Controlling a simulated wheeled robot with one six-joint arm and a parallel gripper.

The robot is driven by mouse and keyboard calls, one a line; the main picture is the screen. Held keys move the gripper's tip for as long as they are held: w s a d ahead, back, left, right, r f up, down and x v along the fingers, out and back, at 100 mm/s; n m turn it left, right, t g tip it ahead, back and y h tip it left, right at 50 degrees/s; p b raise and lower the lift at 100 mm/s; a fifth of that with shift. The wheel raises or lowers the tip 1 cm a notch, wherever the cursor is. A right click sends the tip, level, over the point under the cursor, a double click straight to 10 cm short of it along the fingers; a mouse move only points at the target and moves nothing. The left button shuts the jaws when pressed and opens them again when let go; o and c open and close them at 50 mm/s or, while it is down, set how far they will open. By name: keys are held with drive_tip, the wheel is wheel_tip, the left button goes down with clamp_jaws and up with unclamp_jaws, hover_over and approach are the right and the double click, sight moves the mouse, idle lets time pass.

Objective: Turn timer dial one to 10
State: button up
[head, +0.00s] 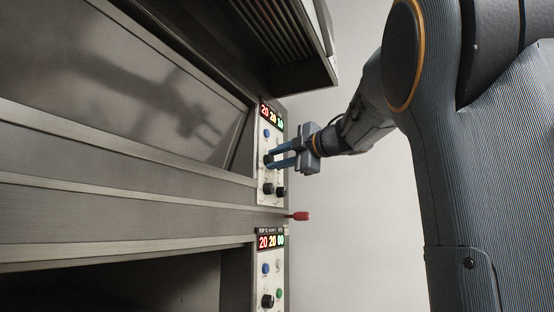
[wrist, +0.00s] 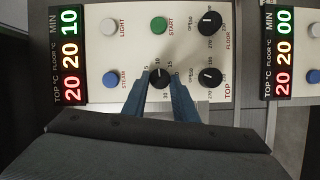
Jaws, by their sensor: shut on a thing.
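The upper oven control panel in the head view carries a lit display (head: 271,117). In the wrist view the same display (wrist: 70,55) reads green 10 at MIN, with 20 at FLOOR and 20 at TOP. The black timer dial (wrist: 160,74) sits on this panel, with minute marks around it. My gripper (wrist: 160,84) has one blue finger on each side of the dial and is shut on it. In the head view my gripper (head: 271,160) reaches the panel from the right. Its fingers largely hide the dial there.
Beside the dial are a blue STEAM button (wrist: 113,80), a green START button (wrist: 159,26) and two black temperature knobs (wrist: 209,78) (wrist: 209,23). A second panel's display (wrist: 284,52) reads 00 at MIN. A red-tipped handle (head: 299,216) sticks out between the panels.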

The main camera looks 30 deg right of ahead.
drive_tip(key=o, duration=1.1)
drive_tip(key=shift+c, duration=0.2)
drive_tip(key=b+v, duration=0.3)
drive_tip(key=v, duration=0.4)
drive_tip(key=shift+s, duration=0.4)
drive_tip(key=shift+d, duration=0.1)
